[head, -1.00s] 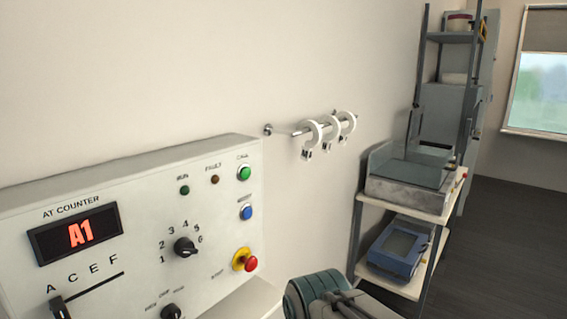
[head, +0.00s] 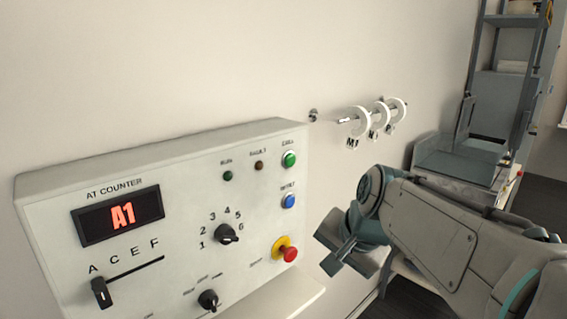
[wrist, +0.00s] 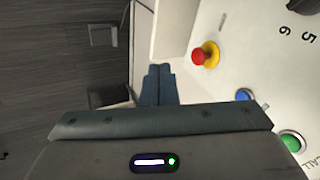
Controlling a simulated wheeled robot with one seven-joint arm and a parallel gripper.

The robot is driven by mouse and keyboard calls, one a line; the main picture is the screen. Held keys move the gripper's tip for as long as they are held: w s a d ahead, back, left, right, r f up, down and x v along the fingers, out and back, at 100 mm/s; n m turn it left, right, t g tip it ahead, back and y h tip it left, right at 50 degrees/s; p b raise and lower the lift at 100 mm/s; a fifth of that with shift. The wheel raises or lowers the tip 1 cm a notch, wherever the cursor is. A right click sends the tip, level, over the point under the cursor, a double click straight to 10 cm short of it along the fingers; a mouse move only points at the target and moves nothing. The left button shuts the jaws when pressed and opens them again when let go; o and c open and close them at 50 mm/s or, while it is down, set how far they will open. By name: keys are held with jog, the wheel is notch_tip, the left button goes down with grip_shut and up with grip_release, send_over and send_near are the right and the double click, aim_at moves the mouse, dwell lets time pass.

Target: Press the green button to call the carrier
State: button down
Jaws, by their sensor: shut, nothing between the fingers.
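The green button (head: 289,159) is at the upper right of the pale control panel (head: 180,180), under a small label that looks like CALL. In the wrist view the green button (wrist: 291,142) is at the lower right, partly covered by my gripper's body. My gripper (head: 333,268) is shut and empty, to the right of and below the green button in the head view, apart from it. In the wrist view the closed fingertips (wrist: 158,70) point away from the green button, left of the red stop button.
A blue button (head: 289,201) and a red stop button (head: 290,254) on yellow sit below the green one. Knobs and a slider (head: 102,291) are further left. A wall rail (head: 348,120) holds white rings. A shelf rack (head: 500,100) stands at the right.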

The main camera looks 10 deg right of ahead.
aim_at(290, 160)
jog(key=w+d+r+m+t+y, duration=0.1)
jog(key=w+d+r+m+t, duration=0.2)
jog(key=w+r+m, duration=0.7)
notch_tip(290, 160, up, 2)
jog(key=shift+w+m+y, duration=0.3)
jog(key=shift+w, duration=0.85)
jog(key=shift+w, duration=0.1)
jog(key=w+a+p, duration=0.2)
jog(key=w+a, duration=0.3)
jog(key=w, duration=0.2)
jog(key=shift+p, duration=0.35)
dwell(0.4)
jog(key=shift+w+a, duration=0.25)
jog(key=shift+w, duration=0.1)
